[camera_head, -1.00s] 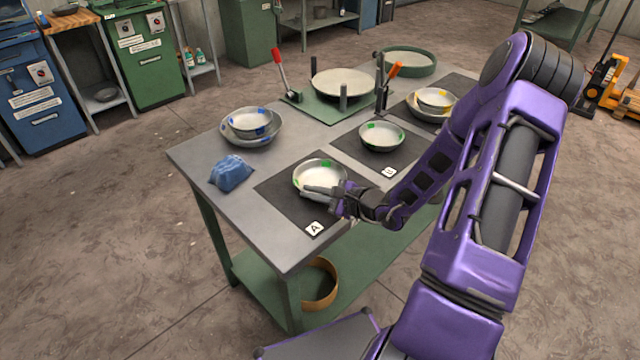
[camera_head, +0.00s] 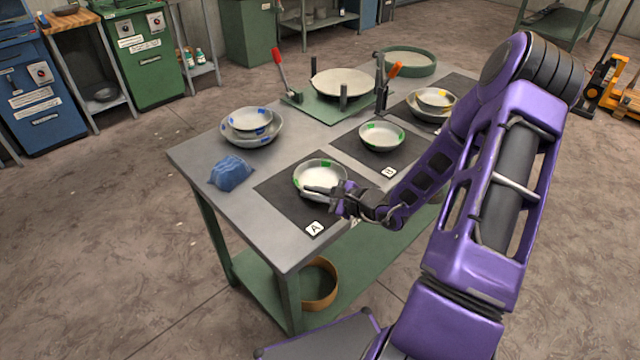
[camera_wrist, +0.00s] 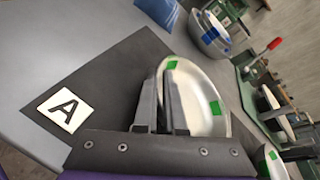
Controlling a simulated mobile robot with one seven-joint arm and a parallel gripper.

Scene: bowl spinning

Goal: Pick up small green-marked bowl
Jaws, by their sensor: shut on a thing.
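A white bowl with green marks (camera_head: 318,172) stands on the dark mat labelled A. It also shows in the wrist view (camera_wrist: 204,108). My gripper (camera_head: 318,190) is at this bowl's near side, and in the wrist view its two fingers (camera_wrist: 166,92) are shut on the bowl's wall at the rim. The bowl appears to rest on the mat; I cannot tell any lift. A second green-marked bowl (camera_head: 382,136) stands on the mat labelled B and looks somewhat smaller in the picture, but it is farther away. Its edge shows at the lower right of the wrist view (camera_wrist: 272,165).
Stacked blue-marked bowls (camera_head: 252,125) and a blue cloth (camera_head: 230,173) lie left of mat A. The table's front left corner is bare.

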